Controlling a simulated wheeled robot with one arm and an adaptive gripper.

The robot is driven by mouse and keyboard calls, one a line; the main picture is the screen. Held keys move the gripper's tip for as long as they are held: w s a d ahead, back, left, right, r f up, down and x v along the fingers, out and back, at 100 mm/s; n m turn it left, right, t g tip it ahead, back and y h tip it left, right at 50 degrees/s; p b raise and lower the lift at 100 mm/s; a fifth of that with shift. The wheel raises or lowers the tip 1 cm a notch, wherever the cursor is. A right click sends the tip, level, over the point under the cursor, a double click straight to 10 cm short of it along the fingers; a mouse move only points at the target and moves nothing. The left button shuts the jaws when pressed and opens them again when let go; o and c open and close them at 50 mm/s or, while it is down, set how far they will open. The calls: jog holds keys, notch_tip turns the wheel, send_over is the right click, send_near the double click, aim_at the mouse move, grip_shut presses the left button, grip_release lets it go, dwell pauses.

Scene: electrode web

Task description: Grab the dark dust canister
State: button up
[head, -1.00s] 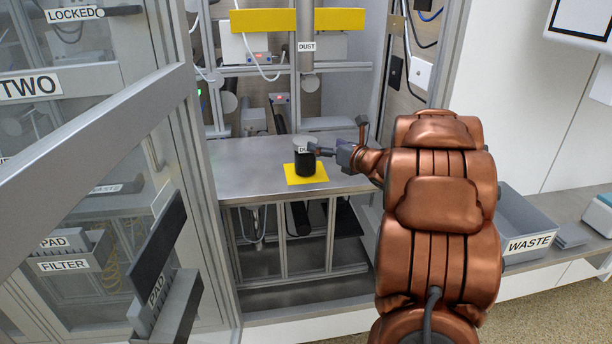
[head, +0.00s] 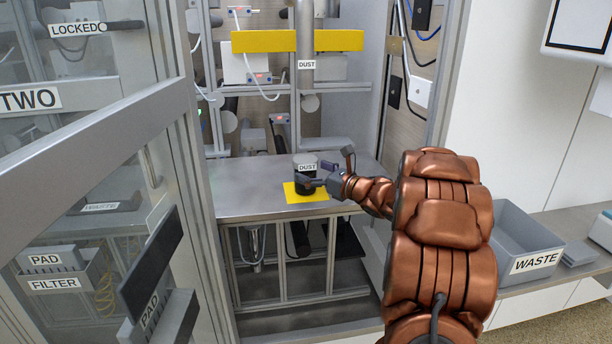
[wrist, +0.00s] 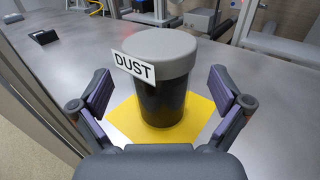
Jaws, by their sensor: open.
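The dark dust canister (wrist: 160,102) stands upright on a yellow square (wrist: 199,118) on the grey metal bench. It has a grey lid and a white DUST label, and fills the middle of the wrist view. My gripper (wrist: 163,94) is open, with one purple-padded finger on each side of the canister and visible gaps to both. In the head view, my gripper (head: 322,175) reaches in from the right at the canister (head: 305,187). The canister's lower part is partly hidden by a finger there.
The metal bench (head: 245,190) is clear around the yellow square. A vertical pipe labelled DUST (head: 305,42) and a yellow bar (head: 264,41) are behind. An open framed door (head: 100,135) stands at left. A WASTE bin (head: 530,238) sits at right.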

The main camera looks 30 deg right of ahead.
jog(key=shift+x, duration=1.3)
jog(key=shift+c, duration=0.3)
jog(key=c, duration=1.6)
jog(key=shift+r, duration=0.1)
